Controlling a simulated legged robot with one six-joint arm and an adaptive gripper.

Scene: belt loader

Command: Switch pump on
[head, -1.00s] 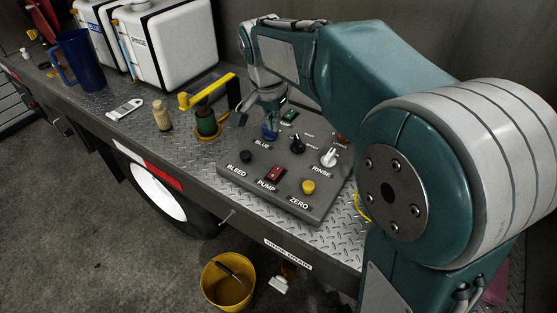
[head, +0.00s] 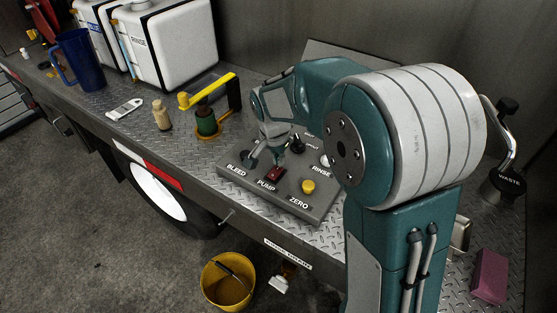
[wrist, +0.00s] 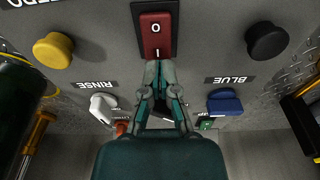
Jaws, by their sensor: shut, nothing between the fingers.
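The pump switch (head: 274,173) is a red rocker in a black frame on the grey control panel (head: 320,207), above the PUMP label. In the wrist view the red rocker (wrist: 156,36) shows an O on the half away from my gripper and an I on the near half. My gripper (head: 278,160) is shut and empty, pointing down at the switch. In the wrist view its fingertips (wrist: 160,66) are at the I end of the rocker; I cannot tell if they touch it. Which half is pressed in is not clear.
The yellow ZERO button (wrist: 53,50) and black BLEED knob (wrist: 267,42) flank the switch.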

